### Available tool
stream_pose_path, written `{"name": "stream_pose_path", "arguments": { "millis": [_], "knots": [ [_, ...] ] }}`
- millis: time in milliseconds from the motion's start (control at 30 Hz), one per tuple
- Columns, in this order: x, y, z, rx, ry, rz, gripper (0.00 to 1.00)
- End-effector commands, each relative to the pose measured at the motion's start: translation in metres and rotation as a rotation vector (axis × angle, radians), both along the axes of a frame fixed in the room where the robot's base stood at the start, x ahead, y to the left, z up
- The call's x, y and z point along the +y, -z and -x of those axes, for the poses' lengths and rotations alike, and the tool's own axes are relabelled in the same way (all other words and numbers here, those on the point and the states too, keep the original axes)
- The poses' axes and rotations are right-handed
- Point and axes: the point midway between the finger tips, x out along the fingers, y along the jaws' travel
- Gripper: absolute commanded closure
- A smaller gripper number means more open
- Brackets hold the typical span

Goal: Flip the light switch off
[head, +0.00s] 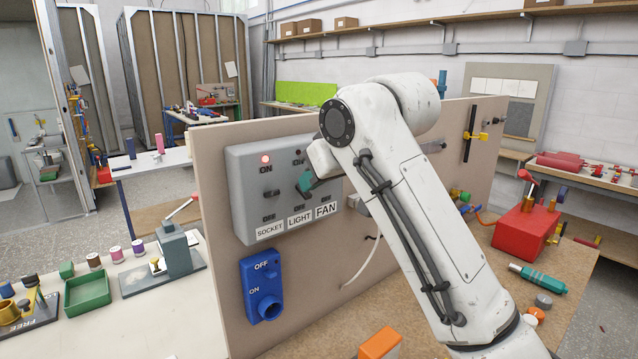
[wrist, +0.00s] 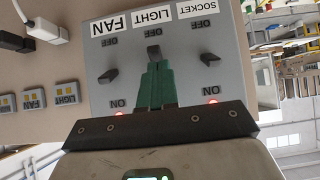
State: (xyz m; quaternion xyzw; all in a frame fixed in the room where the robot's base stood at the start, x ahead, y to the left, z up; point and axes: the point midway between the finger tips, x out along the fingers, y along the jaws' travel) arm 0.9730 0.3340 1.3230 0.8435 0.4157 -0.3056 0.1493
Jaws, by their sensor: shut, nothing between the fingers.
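The grey switch box (head: 243,205) is on the upright board, with SOCKET, LIGHT and FAN labels. It fills the upper wrist view (wrist: 185,80), upside down there. My gripper (head: 304,184) is shut and empty, its green fingertips (wrist: 154,68) at the middle lever, close to or touching it. The dark light switch lever (wrist: 153,51) shows just past the fingertips, on the OFF side; its lower part is hidden. The LIGHT label (wrist: 152,16) lines up with it. The light's indicator lamp is hidden in the wrist view.
The socket lever (wrist: 211,59) and fan lever (wrist: 107,75) flank my fingers, each with a red lamp lit by ON. A blue OFF/ON switch box (head: 262,285) is below. A red box (head: 524,228) stands on the bench at right.

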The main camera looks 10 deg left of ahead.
Motion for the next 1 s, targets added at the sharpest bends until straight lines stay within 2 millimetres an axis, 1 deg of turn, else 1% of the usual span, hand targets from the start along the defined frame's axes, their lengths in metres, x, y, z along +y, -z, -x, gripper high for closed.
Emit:
{"name": "stream_pose_path", "arguments": {
  "millis": [267, 633, 1000],
  "knots": [
    [-0.002, -0.004, -0.002, -0.001, 0.005, 0.002, 1.00],
    [0.005, -0.012, -0.009, 0.000, 0.007, 0.001, 1.00],
    [0.007, -0.011, -0.011, -0.001, 0.007, 0.002, 1.00]
  ]
}}
